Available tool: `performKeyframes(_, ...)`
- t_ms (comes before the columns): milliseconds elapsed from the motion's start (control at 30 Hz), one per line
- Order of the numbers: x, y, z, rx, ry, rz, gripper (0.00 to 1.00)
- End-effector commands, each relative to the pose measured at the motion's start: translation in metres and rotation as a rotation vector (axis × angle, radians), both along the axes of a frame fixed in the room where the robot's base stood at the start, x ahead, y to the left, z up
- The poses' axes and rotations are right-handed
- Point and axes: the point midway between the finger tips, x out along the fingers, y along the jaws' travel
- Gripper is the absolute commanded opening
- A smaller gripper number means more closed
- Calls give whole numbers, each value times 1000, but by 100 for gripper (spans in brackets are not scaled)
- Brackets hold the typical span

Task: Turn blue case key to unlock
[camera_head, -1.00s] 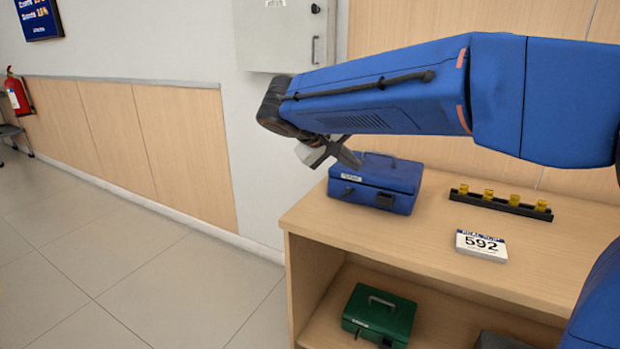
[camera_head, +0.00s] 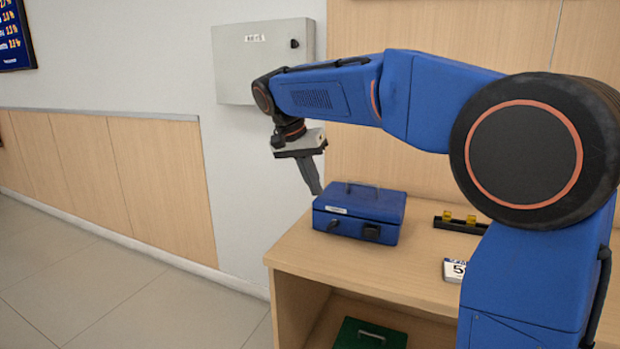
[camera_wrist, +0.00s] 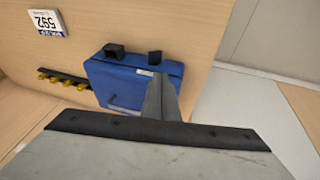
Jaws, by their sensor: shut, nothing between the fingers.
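The blue case (camera_head: 358,211) sits closed on the wooden counter, near its left end. It has a handle on its lid, a white label on the front, a dark key or knob (camera_head: 333,225) at the front left and a dark latch (camera_head: 371,232) at the front right. My gripper (camera_head: 316,191) points down just above and left of the case, with its fingers together and empty. In the wrist view the blue case (camera_wrist: 125,82) lies beyond my shut fingers (camera_wrist: 162,82), which overlap its edge in the picture. I cannot tell whether they touch it.
A black rack with yellow pieces (camera_head: 460,221) and a number card (camera_head: 455,270) are on the counter (camera_head: 350,265) to the right. A green case (camera_head: 370,334) is on the shelf below. A grey wall box (camera_head: 262,60) hangs behind my arm.

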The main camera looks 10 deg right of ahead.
Motion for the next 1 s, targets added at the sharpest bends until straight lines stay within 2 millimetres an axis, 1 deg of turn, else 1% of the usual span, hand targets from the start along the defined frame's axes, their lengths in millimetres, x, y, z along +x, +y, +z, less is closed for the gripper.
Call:
performKeyframes(33, 1, -4, -9, 0, 1, -1, 0)
performKeyframes(100, 2, -8, -20, -1, 1, 0, 0)
performKeyframes(300, 4, -20, -51, 0, 0, 1, 0)
performKeyframes(500, -5, -33, -71, 0, 0, 1, 0)
performKeyframes(700, -8, -37, -79, -1, 0, 1, 0)
performKeyframes(1000, -9, -37, -79, 0, -1, 2, 0)
